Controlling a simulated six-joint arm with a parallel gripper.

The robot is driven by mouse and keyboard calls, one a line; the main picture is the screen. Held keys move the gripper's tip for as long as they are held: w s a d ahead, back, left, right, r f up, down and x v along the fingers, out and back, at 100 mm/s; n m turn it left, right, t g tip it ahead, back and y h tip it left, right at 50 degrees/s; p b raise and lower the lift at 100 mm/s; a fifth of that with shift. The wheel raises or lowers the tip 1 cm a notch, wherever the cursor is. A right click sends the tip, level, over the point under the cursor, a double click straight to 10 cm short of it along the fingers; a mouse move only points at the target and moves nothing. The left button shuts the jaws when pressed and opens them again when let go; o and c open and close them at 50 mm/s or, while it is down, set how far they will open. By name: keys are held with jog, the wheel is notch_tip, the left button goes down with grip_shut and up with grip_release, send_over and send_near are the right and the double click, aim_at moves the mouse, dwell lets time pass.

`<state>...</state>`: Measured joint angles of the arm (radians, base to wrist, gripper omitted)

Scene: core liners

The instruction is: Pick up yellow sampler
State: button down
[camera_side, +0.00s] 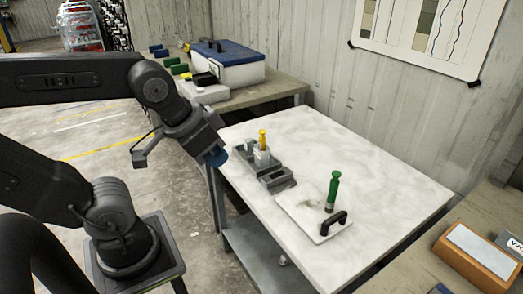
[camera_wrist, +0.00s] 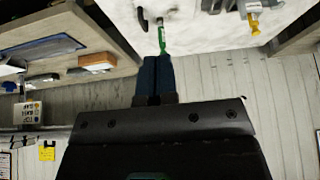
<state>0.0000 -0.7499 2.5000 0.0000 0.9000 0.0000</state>
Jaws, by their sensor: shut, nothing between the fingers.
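The yellow sampler (camera_side: 262,139) stands upright in a grey holder (camera_side: 265,160) on the white marble-topped table, in the side view. It also shows in the wrist view at the upper right (camera_wrist: 254,27), beside the grey holder. My gripper (camera_side: 216,157) has blue fingers and is above the table's left edge, to the left of the yellow sampler and apart from it. In the wrist view the blue fingers (camera_wrist: 154,75) are together, with nothing between them. A green sampler (camera_side: 333,190) stands upright at the white tray on the table's right part.
A back bench holds a blue-lidded white box (camera_side: 228,64) and several green items. A wooden-framed block (camera_side: 481,252) lies on the right bench. The marble top (camera_side: 390,190) is clear at the right and back.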

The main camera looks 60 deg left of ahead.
jog(key=c, duration=1.8)
grip_release()
jog(key=o, duration=1)
jog(key=shift+c, duration=0.2)
jog(key=n+g+y, duration=0.1)
jog(key=n+y, duration=0.4)
jog(key=n, duration=0.4)
send_over(262, 138)
jog(key=s+d, duration=0.2)
jog(key=d, duration=0.1)
notch_tip(262, 138, down, 14)
jog(key=shift+f, duration=0.1)
jog(key=shift+s+x, duration=0.2)
jog(key=shift+x, duration=2.95)
